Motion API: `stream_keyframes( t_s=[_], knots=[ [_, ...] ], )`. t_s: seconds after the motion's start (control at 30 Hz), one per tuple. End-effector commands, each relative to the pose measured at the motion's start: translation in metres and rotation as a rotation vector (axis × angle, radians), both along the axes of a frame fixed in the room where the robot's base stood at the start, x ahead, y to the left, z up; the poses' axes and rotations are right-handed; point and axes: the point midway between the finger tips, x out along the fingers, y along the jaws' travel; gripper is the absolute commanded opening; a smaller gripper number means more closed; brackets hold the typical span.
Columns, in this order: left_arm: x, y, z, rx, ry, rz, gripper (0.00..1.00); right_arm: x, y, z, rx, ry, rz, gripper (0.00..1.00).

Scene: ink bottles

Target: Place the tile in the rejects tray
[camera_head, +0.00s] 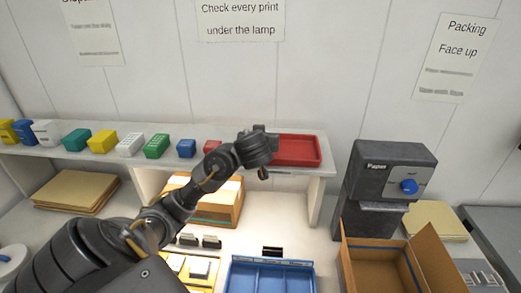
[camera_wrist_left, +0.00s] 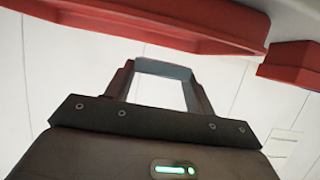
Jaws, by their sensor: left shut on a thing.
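The rejects tray appears to be the red tray (camera_head: 297,151) at the right end of the shelf. Red rims also cross the top of the left wrist view (camera_wrist_left: 170,32). My left gripper (camera_head: 259,129) is at the tray's left end, and its body hides that end of the tray. In the left wrist view the gripper (camera_wrist_left: 163,72) is shut on a thin grey piece that spans the fingertips, seen edge-on, taken as the tile (camera_wrist_left: 163,69). The tile cannot be made out in the head view. My right gripper is not in view.
Several coloured boxes (camera_head: 156,146) line the shelf left of the tray. Below are a cardboard box (camera_head: 222,205), a yellow tray with white pieces (camera_head: 199,268) and a blue tray (camera_head: 270,278). A dark machine (camera_head: 385,170) and an open carton (camera_head: 425,262) stand at right.

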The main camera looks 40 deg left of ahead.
Motion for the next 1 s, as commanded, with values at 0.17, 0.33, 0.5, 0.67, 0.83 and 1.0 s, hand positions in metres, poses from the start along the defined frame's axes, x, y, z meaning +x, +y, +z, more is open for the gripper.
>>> stream_keyframes(
  t_s=[0.17,0.33,0.5,0.67,0.83,1.0],
  knots=[
    [0.002,0.005,-0.011,0.001,0.001,0.000,0.29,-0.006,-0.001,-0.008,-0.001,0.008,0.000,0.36],
    [0.003,0.015,-0.040,0.002,0.002,0.001,0.29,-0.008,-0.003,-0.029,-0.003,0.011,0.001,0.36],
    [0.002,0.016,-0.051,0.001,0.000,0.004,0.29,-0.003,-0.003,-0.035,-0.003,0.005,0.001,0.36],
    [0.001,0.016,-0.050,0.000,0.000,0.004,0.29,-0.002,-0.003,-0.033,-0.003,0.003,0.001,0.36],
    [0.002,0.016,-0.054,0.000,0.000,0.004,0.29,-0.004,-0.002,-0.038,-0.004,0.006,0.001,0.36],
    [0.001,0.016,-0.052,0.000,0.000,0.004,0.75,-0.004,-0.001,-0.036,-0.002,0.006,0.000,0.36]
  ],
)
